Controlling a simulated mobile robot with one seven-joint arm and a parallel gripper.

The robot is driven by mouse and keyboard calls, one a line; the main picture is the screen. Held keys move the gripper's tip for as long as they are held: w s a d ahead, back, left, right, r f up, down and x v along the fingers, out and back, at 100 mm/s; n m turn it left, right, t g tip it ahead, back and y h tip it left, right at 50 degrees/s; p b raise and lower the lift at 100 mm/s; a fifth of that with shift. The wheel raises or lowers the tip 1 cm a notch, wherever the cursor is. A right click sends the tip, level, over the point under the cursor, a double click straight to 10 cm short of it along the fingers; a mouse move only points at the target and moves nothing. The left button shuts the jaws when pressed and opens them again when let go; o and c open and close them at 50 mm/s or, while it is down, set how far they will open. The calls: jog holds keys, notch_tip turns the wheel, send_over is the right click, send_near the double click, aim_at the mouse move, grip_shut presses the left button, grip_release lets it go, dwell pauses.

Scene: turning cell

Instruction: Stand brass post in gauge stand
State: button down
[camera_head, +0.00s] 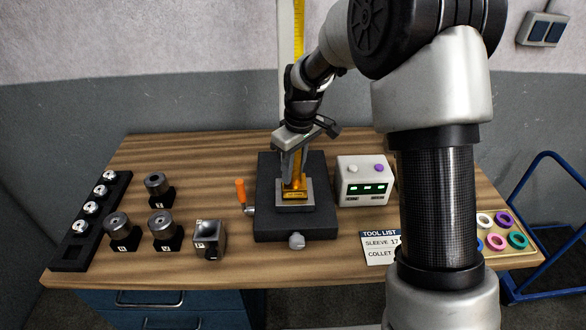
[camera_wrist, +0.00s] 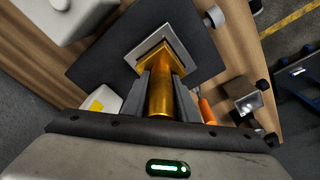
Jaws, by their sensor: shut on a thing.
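The brass post (camera_head: 295,174) is a golden cylinder, upright in the head view, over the middle of the gauge stand. My gripper (camera_head: 291,178) points down and is shut on it. In the wrist view the brass post (camera_wrist: 164,85) runs between the two grey fingers of my gripper (camera_wrist: 164,88), and its square brass end meets the pale square plate. The gauge stand (camera_head: 271,224) is a dark block with a pale raised square plate and a front knob. It also shows in the wrist view (camera_wrist: 102,62). I cannot tell whether the post is fully seated.
An orange-handled lever (camera_head: 241,192) is at the stand's left. A white box with green displays (camera_head: 363,182) stands close at its right. Several metal holders (camera_head: 166,231) and a black rack (camera_head: 92,217) fill the table's left; coloured rings (camera_head: 498,241) lie in a tray at right.

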jog(key=shift+w+f+b, duration=0.1)
jog(key=shift+f+b, duration=0.8)
jog(key=shift+f, duration=0.25)
dwell(0.6)
jog(key=c, duration=1.5)
grip_release()
jog(key=shift+o, duration=0.8)
jog(key=shift+f, duration=0.2)
jog(key=r, duration=0.8)
jog(key=s+d+r, duration=0.1)
jog(key=r, duration=0.3)
jog(key=shift+s+r, duration=0.1)
